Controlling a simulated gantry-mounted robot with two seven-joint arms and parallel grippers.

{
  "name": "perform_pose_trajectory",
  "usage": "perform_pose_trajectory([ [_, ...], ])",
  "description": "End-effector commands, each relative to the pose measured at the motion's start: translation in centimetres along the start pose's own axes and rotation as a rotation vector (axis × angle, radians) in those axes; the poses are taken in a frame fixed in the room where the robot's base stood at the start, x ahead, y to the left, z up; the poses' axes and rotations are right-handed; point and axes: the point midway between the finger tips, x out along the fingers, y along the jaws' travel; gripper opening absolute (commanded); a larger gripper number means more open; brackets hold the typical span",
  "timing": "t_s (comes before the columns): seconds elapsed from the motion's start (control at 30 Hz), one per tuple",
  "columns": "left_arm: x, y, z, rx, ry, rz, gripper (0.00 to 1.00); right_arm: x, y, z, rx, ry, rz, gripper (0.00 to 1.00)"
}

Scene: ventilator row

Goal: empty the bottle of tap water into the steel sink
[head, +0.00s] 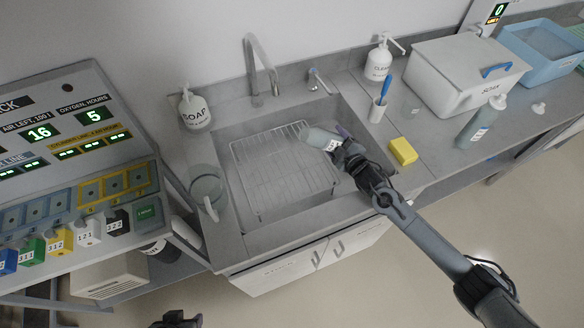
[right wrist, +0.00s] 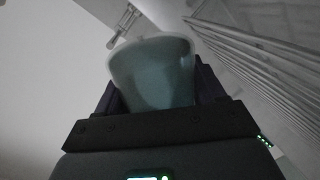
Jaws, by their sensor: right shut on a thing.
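The steel sink (head: 222,142) is in the middle of the head view, with a wire rack (head: 280,168) inside it. My right gripper (head: 347,150) is over the sink's right part, shut on a grey-green bottle (head: 316,137) with a white label. The bottle lies well tilted, nearly on its side, over the rack's right end. It also shows in the right wrist view (right wrist: 152,75) between the fingers. No stream of water shows, and I cannot tell how much is inside. My left gripper (head: 178,321) is at the bottom edge, partly cut off; its jaws are unclear.
A tap (head: 262,70) stands behind the sink. A soap bottle (head: 194,108) and a clear jug (head: 206,188) stand left. A yellow sponge (head: 403,151), a brush cup (head: 377,110), a pump bottle (head: 377,62), a soak bin (head: 455,80) and another grey bottle (head: 476,127) stand right.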

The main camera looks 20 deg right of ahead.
Motion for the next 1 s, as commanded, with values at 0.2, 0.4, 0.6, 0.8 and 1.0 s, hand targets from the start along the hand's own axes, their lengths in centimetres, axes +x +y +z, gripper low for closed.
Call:
perform_pose_trajectory([
  [0.2, 0.0, 0.2, -0.1, -0.006, 0.001, 0.005, 0.43, 0.0, 0.3, 0.1, -0.028, -0.005, 0.002, 0.25],
  [0.4, 0.1, 0.1, 0.0, -0.006, 0.001, 0.005, 0.43, 0.0, 0.2, 0.4, -0.056, -0.012, 0.002, 0.25],
  [0.6, 0.2, 0.0, 0.1, -0.001, 0.001, 0.001, 0.43, 0.0, 0.2, 0.6, -0.081, -0.018, 0.002, 0.25],
  [0.8, 0.4, -0.1, 0.1, 0.005, 0.0, -0.004, 0.43, 0.0, 0.2, 0.8, -0.107, -0.024, 0.003, 0.25],
  [1.0, 0.5, -0.1, 0.2, 0.007, -0.001, -0.005, 0.43, 0.0, 0.1, 1.1, -0.134, -0.029, 0.002, 0.25],
])
